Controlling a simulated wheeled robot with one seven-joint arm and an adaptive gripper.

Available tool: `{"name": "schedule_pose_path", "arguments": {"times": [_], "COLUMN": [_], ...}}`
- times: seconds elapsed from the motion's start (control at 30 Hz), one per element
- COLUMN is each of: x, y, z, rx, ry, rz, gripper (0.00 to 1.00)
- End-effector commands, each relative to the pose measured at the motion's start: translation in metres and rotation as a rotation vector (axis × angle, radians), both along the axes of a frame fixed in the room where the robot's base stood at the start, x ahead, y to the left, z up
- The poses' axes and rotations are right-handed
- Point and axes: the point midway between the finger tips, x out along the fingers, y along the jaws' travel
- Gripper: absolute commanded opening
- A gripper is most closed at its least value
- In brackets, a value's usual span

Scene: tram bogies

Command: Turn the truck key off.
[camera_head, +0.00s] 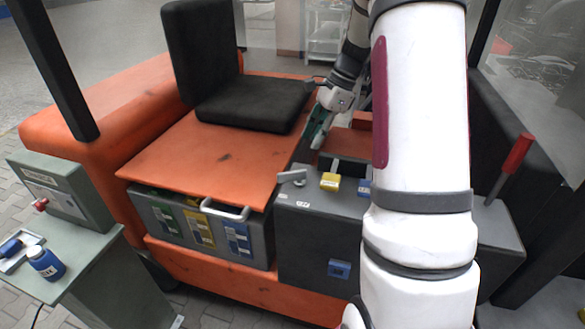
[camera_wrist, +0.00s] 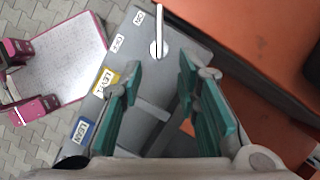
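The truck key is a grey lever (camera_head: 292,177) on top of the dark console (camera_head: 325,240), beside the orange cover. In the wrist view the key (camera_wrist: 158,40) has a round hub, and its slim handle points to the top edge. A white ON label (camera_wrist: 139,17) and an OFF label (camera_wrist: 118,43) lie to its left, ON nearer the handle's end. My gripper (camera_head: 318,133) is above the console, behind the key. In the wrist view its teal fingers (camera_wrist: 160,77) are wide apart and empty, with the key beyond the tips, untouched.
A yellow LEVEL-like tag (camera_wrist: 107,82) and a blue LEAN tag (camera_wrist: 82,130) mark neighbouring controls. The black seat (camera_head: 250,98) is behind; a red-handled lever (camera_head: 516,155) is at right.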

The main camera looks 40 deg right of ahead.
Motion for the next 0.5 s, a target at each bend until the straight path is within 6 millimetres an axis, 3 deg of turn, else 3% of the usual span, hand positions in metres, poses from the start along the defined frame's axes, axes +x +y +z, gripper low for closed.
{"name": "schedule_pose_path", "arguments": {"times": [0.5], "x": [0.012], "y": [0.036], "z": [-0.089], "rx": [0.002], "ry": [0.002], "rz": [0.004], "gripper": [0.30]}}
